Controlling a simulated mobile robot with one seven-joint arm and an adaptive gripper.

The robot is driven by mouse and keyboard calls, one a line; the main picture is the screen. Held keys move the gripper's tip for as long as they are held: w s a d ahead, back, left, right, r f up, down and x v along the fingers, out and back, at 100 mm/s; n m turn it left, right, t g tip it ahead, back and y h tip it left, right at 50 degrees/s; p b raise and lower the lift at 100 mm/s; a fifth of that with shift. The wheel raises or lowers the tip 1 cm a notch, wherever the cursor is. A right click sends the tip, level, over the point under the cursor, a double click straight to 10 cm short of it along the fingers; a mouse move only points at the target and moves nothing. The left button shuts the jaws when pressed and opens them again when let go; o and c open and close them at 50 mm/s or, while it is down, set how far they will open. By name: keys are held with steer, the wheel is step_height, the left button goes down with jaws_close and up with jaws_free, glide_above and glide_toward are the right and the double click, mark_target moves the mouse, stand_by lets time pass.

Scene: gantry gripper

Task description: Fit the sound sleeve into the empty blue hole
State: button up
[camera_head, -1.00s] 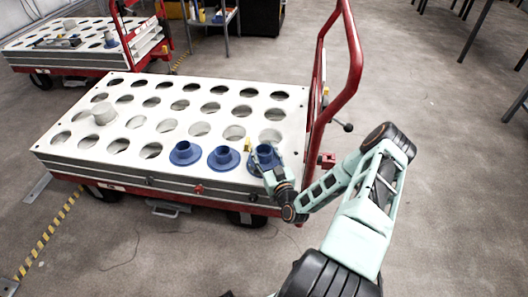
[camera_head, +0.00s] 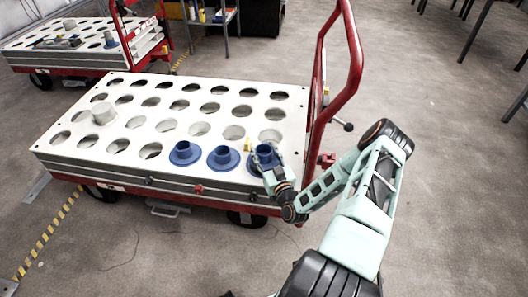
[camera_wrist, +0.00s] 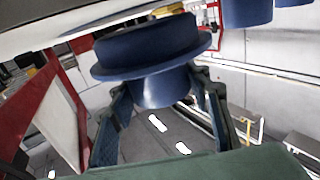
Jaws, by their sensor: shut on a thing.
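My gripper (camera_head: 268,166) is at the right one, by the trolley's near right corner. In the wrist view, my gripper (camera_wrist: 163,88) is shut on the narrow part of this blue sleeve (camera_wrist: 150,48), with a finger on either side and the wide flange beyond the fingertips. The fingers partly hide it in the head view. I cannot tell whether it sits in a hole.
The white trolley top (camera_head: 165,168) has several open round holes. A pale sleeve (camera_head: 103,114) stands in it at the left, and a small yellow piece (camera_head: 248,144) is near my gripper. The red handle (camera_head: 345,90) rises at the right. Another trolley (camera_head: 75,60) stands behind.

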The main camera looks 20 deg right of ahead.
mark_target(267, 163)
steer(key=shift+f+b, duration=1.55)
steer(key=shift+f, duration=0.05)
stand_by(0.3)
steer(key=o, duration=1.4)
steer(key=s, duration=0.7)
steer(key=shift+s+a, duration=0.25)
